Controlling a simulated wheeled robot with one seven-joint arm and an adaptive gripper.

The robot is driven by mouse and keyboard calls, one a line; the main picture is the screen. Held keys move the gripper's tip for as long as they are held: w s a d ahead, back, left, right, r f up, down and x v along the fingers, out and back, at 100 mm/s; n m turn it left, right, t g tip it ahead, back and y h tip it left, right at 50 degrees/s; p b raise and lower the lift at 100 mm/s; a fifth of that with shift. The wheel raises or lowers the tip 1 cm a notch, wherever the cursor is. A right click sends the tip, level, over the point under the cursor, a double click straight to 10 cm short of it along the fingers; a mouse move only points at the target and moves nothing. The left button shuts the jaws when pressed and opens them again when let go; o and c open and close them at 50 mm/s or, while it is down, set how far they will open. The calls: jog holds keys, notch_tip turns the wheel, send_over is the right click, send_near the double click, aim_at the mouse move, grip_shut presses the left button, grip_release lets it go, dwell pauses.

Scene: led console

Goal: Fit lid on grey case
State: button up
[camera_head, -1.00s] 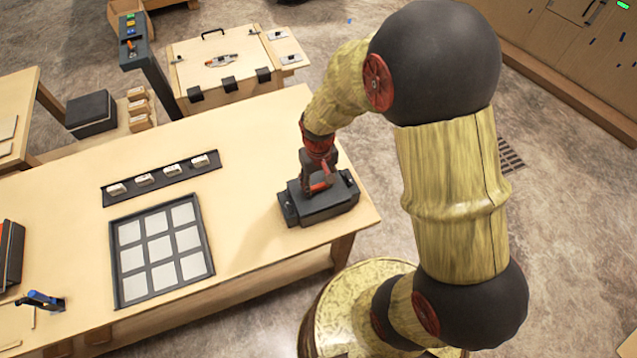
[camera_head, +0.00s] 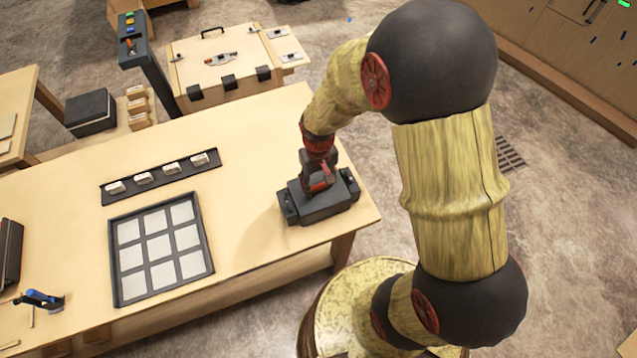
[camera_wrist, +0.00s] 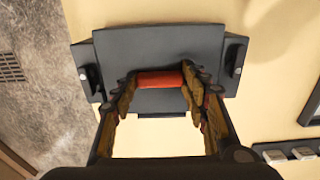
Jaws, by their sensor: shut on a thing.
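The grey case (camera_head: 325,214) stands near the right end of the wooden table. A dark grey lid (camera_wrist: 160,44) with a red bar handle (camera_wrist: 160,79) lies over it, between side latches at left (camera_wrist: 85,82) and right (camera_wrist: 235,66) in the wrist view. The lid looks roughly square to the case. I cannot tell whether it is fully seated, as the seam is hidden. My gripper (camera_wrist: 161,86) is shut on the red handle, one finger at each end. In the head view my gripper (camera_head: 319,181) is right above the case and hides part of the lid.
A dark tray with several pale squares (camera_head: 113,265) lies left of the case. A dark strip with several white blocks (camera_head: 160,175) is behind it. A wooden box with latches (camera_head: 220,62) stands beyond the table. Bare tabletop (camera_head: 250,175) separates these from the case.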

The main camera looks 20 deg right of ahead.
jog(key=o, duration=1.3)
notch_tip(320, 180, up, 12)
dwell(0.5)
